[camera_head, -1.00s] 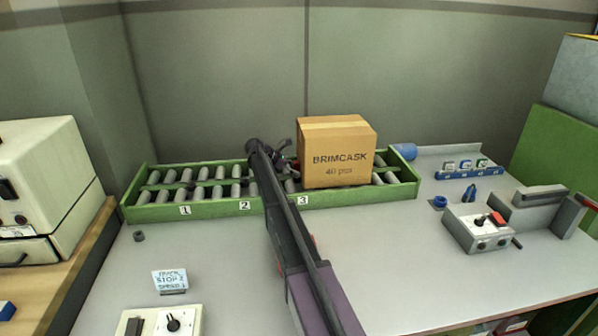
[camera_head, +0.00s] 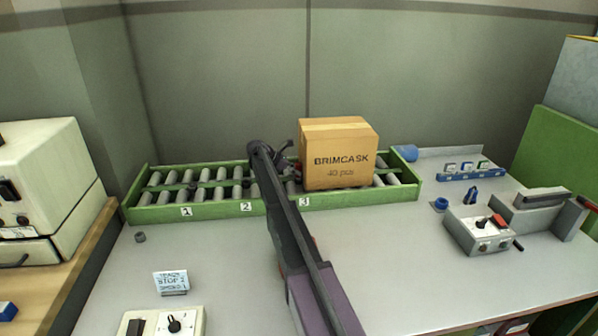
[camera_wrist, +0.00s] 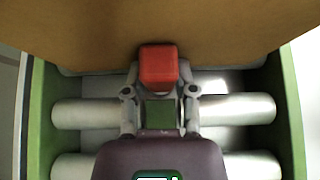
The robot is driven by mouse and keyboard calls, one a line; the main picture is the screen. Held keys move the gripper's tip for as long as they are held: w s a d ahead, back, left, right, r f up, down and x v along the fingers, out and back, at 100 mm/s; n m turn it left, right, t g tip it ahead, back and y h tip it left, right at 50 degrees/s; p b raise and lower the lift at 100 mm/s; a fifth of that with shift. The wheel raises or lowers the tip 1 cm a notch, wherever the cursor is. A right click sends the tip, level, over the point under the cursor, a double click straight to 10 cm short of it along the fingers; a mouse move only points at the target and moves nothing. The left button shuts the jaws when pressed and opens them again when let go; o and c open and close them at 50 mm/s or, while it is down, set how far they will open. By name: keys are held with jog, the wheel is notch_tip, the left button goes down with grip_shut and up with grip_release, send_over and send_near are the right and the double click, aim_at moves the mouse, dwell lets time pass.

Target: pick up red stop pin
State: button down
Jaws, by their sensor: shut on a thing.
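The red stop pin (camera_wrist: 158,66) shows in the wrist view as a red block between my fingertips, right against the cardboard box. My gripper (camera_wrist: 160,90) is shut on it, above the rollers of the green conveyor (camera_head: 160,213). In the head view my gripper (camera_head: 287,160) is at the left side of the box, and my arm hides much of it. Only a small bit of red shows there. Whether the pin still sits in the conveyor or is lifted clear, I cannot tell.
The BRIMCASK box (camera_head: 338,160) stands on the conveyor near label 3, close to my gripper. A grey control box (camera_head: 476,230) with a red switch stands at right. A small sign (camera_head: 171,282) stands at front left. The table's middle is mostly clear.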

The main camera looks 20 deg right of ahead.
aim_at(302, 150)
jog(key=shift+r+p, duration=4.75)
jog(key=shift+r, duration=0.2)
jog(key=shift+r, duration=0.15)
